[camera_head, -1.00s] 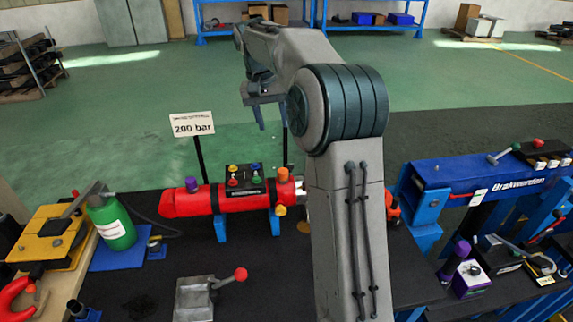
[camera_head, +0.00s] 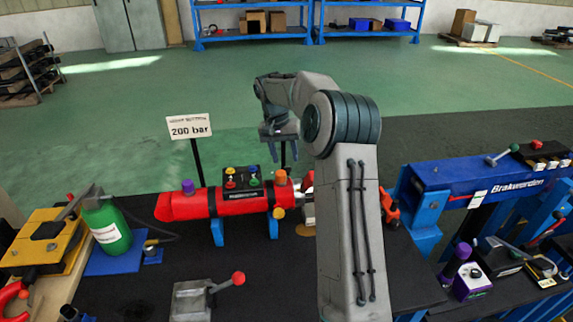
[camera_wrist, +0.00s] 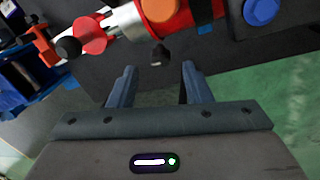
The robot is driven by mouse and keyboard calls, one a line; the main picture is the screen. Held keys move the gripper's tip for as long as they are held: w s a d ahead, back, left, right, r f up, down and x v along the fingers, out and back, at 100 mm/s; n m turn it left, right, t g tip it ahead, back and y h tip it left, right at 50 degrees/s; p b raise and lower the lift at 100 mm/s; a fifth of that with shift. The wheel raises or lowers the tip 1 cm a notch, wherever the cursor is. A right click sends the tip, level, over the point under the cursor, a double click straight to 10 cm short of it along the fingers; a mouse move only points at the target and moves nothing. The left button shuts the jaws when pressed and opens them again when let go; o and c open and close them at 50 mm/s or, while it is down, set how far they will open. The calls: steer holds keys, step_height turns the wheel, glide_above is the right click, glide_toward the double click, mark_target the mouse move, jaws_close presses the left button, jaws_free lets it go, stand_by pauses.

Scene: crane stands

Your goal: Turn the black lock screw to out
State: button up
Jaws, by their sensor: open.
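The red cylinder (camera_head: 185,206) lies on blue supports on the dark bench. A small black knob (camera_wrist: 160,55), which looks like the black lock screw, sticks out from the cylinder's side in the wrist view; it is hidden in the head view. My gripper (camera_head: 285,154) is open and empty, fingers down, above and behind the cylinder's right part. In the wrist view the gripper (camera_wrist: 158,68) has the black knob ahead, between the lines of its fingertips and apart from them. An orange knob (camera_head: 281,178) tops the cylinder. Another round black knob (camera_wrist: 68,47) is near the red rod end.
A sign reading 200 bar (camera_head: 189,128) stands on a post behind the cylinder. A green bottle (camera_head: 109,226) stands left, a grey block with a red-knobbed lever (camera_head: 193,300) in front, a blue beam (camera_head: 470,178) right.

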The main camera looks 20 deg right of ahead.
mark_target(288, 170)
steer(key=shift+s+d+f, duration=0.1)
steer(key=shift+d+f, duration=0.05)
steer(key=shift+f, duration=0.85)
steer(key=shift+s+d+f, duration=0.1)
steer(key=shift+f, duration=0.85)
jaws_close()
